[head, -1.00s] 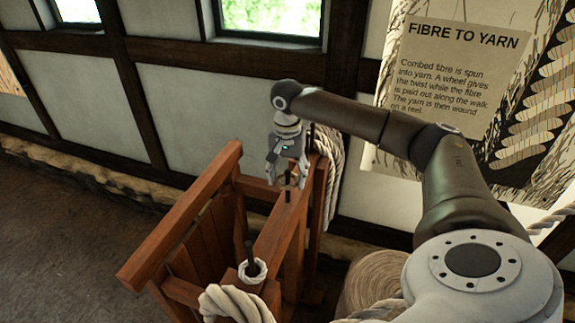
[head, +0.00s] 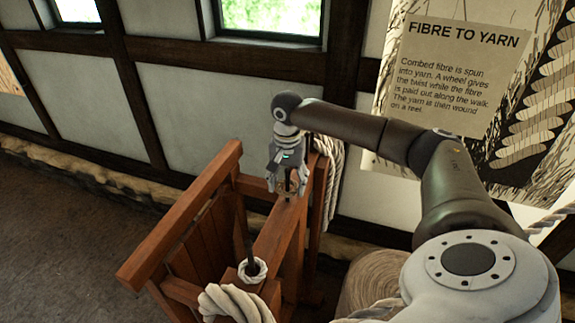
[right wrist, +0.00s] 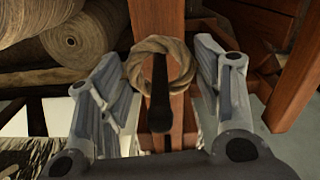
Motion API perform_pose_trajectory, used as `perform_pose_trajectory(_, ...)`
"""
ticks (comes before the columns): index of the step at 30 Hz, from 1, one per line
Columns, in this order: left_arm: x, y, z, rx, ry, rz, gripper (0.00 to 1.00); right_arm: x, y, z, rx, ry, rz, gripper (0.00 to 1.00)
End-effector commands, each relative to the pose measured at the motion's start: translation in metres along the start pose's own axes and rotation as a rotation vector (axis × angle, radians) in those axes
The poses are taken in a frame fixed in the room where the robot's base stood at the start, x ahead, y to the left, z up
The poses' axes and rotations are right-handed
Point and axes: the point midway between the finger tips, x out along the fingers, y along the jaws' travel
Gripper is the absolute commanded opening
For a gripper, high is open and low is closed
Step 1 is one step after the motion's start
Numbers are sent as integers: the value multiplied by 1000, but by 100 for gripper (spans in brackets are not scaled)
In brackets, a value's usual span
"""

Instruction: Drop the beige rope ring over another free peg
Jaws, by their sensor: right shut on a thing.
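The beige rope ring (right wrist: 133,68) is between my right gripper's fingers in the right wrist view. A dark peg (right wrist: 160,108) stands through the ring's hole, its tip toward the camera. My right gripper (head: 286,188) is shut on the ring, low over the far end of the wooden rail (head: 283,228) in the head view. There the ring is small and mostly hidden by the fingers. A second dark peg (head: 248,245) nearer on the rail has a white rope ring (head: 252,271) around its base. My left gripper is not in view.
A thick pale rope (head: 234,303) lies at the rail's near end. Rope hangs (head: 331,175) beside the wooden frame, close to my right gripper. A large rope coil (head: 372,280) stands right of the frame. The wall is just behind.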

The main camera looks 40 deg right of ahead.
Motion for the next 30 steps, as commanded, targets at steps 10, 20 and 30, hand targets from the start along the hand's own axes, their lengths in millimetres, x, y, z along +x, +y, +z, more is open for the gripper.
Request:
perform_pose_trajectory(10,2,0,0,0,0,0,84,11,0,0,-1,-1,0,47)
perform_pose_trajectory(20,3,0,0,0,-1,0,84,21,0,0,-1,0,0,47)
perform_pose_trajectory(30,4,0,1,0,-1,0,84,26,0,0,-1,0,0,76)
